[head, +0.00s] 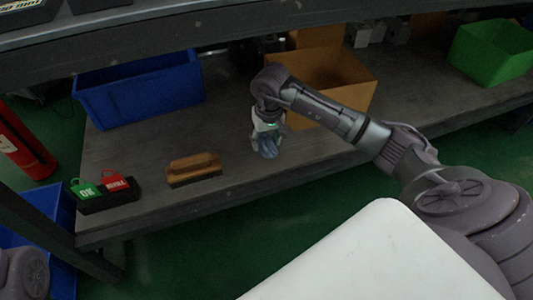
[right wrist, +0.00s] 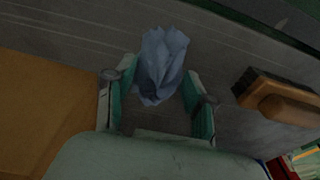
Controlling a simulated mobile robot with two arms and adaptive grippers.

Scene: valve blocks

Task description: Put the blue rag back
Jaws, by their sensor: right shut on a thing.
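The blue rag (head: 267,148) is a crumpled pale blue cloth below my right gripper (head: 267,132) in the head view. My right gripper is over the grey lower shelf (head: 225,147), between the brush and the orange box. In the right wrist view the rag (right wrist: 162,66) sits between the tips of the two fingers of my right gripper (right wrist: 160,100). The gripper is shut on it. I cannot tell whether the rag touches the shelf. My left gripper is out of view.
A wooden brush (head: 193,168) lies left of the rag. A black holder (head: 108,198) with green and red tags stands further left. A blue bin (head: 140,90), an orange box (head: 345,80) and a green bin (head: 492,50) stand behind. The upper shelf edge (head: 220,35) hangs above.

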